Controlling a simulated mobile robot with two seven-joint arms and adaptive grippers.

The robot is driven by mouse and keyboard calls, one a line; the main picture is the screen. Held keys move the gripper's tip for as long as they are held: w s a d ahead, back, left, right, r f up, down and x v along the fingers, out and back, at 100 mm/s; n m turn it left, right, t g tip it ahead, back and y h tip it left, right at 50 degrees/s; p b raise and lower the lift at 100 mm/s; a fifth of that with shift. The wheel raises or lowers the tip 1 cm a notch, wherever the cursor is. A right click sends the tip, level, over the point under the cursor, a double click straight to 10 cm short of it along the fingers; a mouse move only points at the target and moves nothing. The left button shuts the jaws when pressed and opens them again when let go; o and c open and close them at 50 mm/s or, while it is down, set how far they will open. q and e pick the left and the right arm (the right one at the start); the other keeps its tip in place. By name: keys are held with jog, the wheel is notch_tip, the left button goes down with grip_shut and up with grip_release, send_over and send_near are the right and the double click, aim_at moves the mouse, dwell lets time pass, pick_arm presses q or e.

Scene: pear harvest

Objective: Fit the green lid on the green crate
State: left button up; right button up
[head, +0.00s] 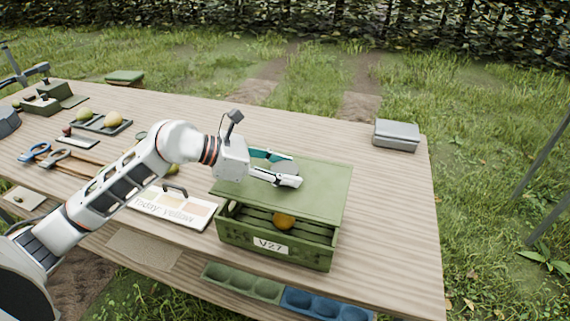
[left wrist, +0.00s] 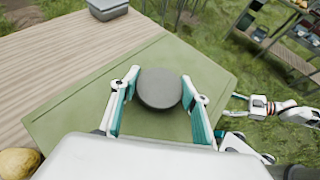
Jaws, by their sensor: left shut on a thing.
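The green lid (head: 315,185) is a flat panel lying over the green crate (head: 240,231), which is marked V27. A dark gap shows between the lid's front edge and the crate's front wall, with a yellow pear (head: 284,221) visible inside. I cannot tell whether the lid touches the crate at the back. My left gripper (head: 288,177) is shut on the lid's round dark knob (left wrist: 159,88), with a finger on each side in the left wrist view. Part of my right arm shows at the right of that view; its gripper (left wrist: 238,98) is too small to read.
A green cup tray (head: 243,283) and a blue one (head: 325,303) are at the front edge. A grey box (head: 396,135) sits at the back right. The table right of the crate is clear.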

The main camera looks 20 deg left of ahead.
aim_at(284, 190)
pick_arm(q)
jog(key=shift+s, duration=0.45)
jog(key=shift+f, duration=0.15)
jog(key=shift+f+b, duration=1.65)
jog(key=shift+f, duration=1.15)
jog(key=shift+f+b, duration=0.45)
jog(key=shift+f, duration=0.15)
jog(key=o, duration=0.9)
jog(key=shift+a, duration=0.1)
